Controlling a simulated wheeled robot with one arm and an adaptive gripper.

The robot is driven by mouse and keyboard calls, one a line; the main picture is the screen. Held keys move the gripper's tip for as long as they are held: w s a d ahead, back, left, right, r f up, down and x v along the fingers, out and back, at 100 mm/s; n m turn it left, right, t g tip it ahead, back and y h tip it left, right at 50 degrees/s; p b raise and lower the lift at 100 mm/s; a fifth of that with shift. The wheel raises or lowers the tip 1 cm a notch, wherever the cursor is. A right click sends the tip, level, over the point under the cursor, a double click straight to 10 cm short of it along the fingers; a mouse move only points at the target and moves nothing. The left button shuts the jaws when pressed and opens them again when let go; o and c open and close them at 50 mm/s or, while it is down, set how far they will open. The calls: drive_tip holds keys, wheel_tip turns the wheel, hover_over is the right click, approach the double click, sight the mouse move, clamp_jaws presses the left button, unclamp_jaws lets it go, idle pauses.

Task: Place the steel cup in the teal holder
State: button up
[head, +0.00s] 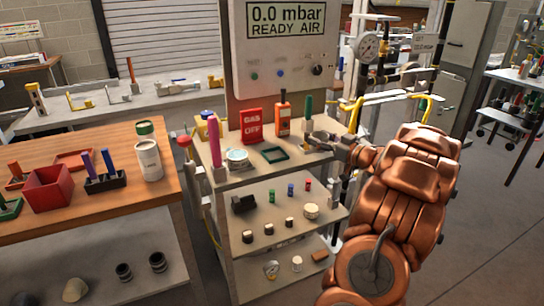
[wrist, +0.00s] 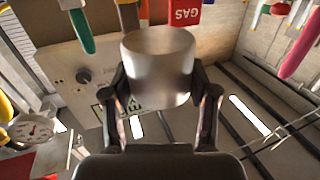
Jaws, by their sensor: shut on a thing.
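The steel cup (wrist: 158,75) is a plain grey cylinder in the middle of the wrist view. My gripper (wrist: 163,95) is shut on it, with one dark finger on each side. In the head view my gripper (head: 325,142) is at the right end of the cart's top shelf, and the cup is too small and covered to make out clearly there. The teal holder (head: 274,155) looks like a low, empty square frame on the top shelf, left of my gripper and apart from it. I cannot make out the holder in the wrist view.
The cart top (head: 240,180) also bears a pink post (head: 215,140), a round dish (head: 237,155), a red GAS OFF sign (head: 251,125), an orange meter (head: 283,117) and a green-handled tool (head: 308,108). A wooden bench (head: 100,205) stands left. Open floor lies right.

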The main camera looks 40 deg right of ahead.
drive_tip(key=w+a, duration=0.2)
drive_tip(key=w, duration=0.2)
drive_tip(key=w+a+f, duration=0.1)
drive_tip(key=w+a, duration=0.2)
drive_tip(key=w, duration=0.1)
drive_tip(key=w+a, duration=0.3)
drive_tip(key=w, duration=0.2)
drive_tip(key=shift+f, duration=0.15)
drive_tip(key=shift+s+d+f+b, duration=0.15)
drive_tip(key=shift+f+b, duration=0.15)
drive_tip(key=shift+f, duration=1.45)
drive_tip(key=shift+f, duration=0.1)
drive_tip(key=shift+f, duration=0.1)
drive_tip(key=o, duration=1.3)
drive_tip(key=shift+c, duration=0.2)
drive_tip(key=shift+s+r, duration=0.1)
drive_tip(key=shift+r, duration=0.1)
drive_tip(key=s, duration=1.2)
